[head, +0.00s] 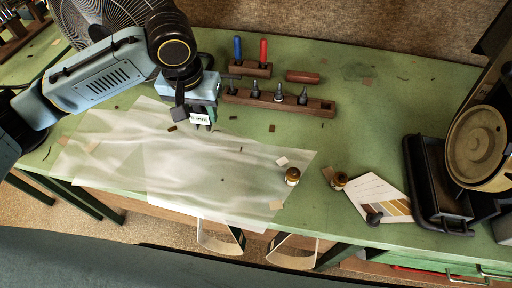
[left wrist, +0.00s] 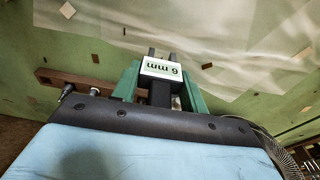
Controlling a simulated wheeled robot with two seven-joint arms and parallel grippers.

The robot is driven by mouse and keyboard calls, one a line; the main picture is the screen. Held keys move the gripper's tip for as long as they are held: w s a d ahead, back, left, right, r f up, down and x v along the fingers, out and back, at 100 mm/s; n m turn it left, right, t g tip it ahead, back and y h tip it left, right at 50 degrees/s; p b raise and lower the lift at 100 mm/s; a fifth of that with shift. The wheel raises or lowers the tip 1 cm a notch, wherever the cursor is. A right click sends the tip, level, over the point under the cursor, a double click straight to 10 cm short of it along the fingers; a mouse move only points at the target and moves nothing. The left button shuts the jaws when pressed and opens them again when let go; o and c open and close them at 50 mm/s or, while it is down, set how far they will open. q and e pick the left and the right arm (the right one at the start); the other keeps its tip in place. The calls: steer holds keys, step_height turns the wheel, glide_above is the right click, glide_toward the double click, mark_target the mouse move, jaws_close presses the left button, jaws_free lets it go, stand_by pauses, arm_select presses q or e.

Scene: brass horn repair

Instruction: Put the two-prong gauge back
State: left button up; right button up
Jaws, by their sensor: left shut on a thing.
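My left gripper (head: 203,112) is shut on the two-prong gauge (head: 199,119), a dark piece with a white label. In the left wrist view the gauge (left wrist: 160,70) sits between the green fingers (left wrist: 160,88), its label reads 6 mm, and two dark prongs point away. It is held over the bench near the upper edge of the translucent sheets, left of a long wooden rack (head: 318,107). Several metal-tipped pieces stand in this rack, which also shows in the left wrist view (left wrist: 85,82). The rack's left end is partly hidden by my gripper. My right gripper is out of view.
A short wooden block (head: 262,72) holds blue-handled and red-handled tools behind the rack. A fan (head: 100,22) stands at the back left.

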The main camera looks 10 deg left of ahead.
arm_select(q)
steer(key=s+d+p, duration=0.2)
steer(key=d+p, duration=0.4)
steer(key=d, duration=0.1)
steer(key=f, duration=0.6)
steer(key=shift+d+f, duration=0.3)
steer(key=shift+f, duration=2.05)
steer(key=shift+f, duration=0.2)
steer(key=o, duration=1)
steer(key=shift+o, duration=0.2)
step_height(320, 180, up, 12)
steer(key=s+p, duration=0.1)
steer(key=shift+s+r, duration=0.15)
steer(key=shift+s, duration=0.25)
